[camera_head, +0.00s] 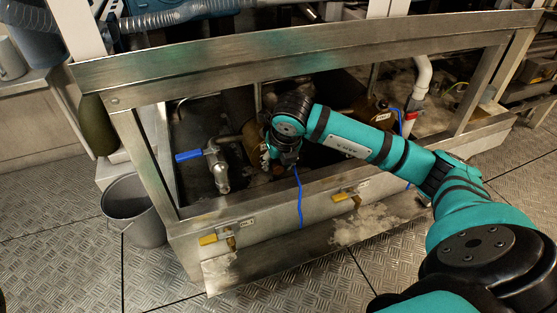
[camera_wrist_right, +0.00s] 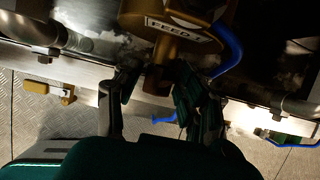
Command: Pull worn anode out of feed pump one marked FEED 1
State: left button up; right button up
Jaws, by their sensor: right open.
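In the right wrist view the bronze-brown feed pump (camera_wrist_right: 172,45) fills the top middle. Its plate (camera_wrist_right: 176,24) reads FEED 1. A small brown stub (camera_wrist_right: 157,80), possibly the worn anode, sticks out of its near side. My right gripper (camera_wrist_right: 155,98) is open, with one dark finger on each side of the stub. I cannot tell whether the fingers touch it. In the head view my right gripper (camera_head: 285,163) is low inside the metal frame, and my arm hides much of the pump. My left gripper is not in view.
A steel beam (camera_head: 300,50) crosses above the bay. A blue cable (camera_wrist_right: 231,50) hangs close by the right finger. A blue-handled valve (camera_head: 188,155) stands left of my gripper. Yellow-handled valves (camera_head: 208,239) line the front wall. A grey bucket (camera_head: 133,205) stands at left.

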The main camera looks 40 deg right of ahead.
jog(key=shift+w+f, duration=0.1)
jog(key=shift+f, duration=0.2)
grip_shut()
dwell(0.4)
jog(key=shift+s+a, duration=0.2)
jog(key=shift+s, duration=0.75)
jog(key=shift+s+a, duration=0.25)
jog(key=shift+s, duration=0.65)
jog(key=shift+s+a, duration=0.2)
jog(key=shift+s, duration=0.75)
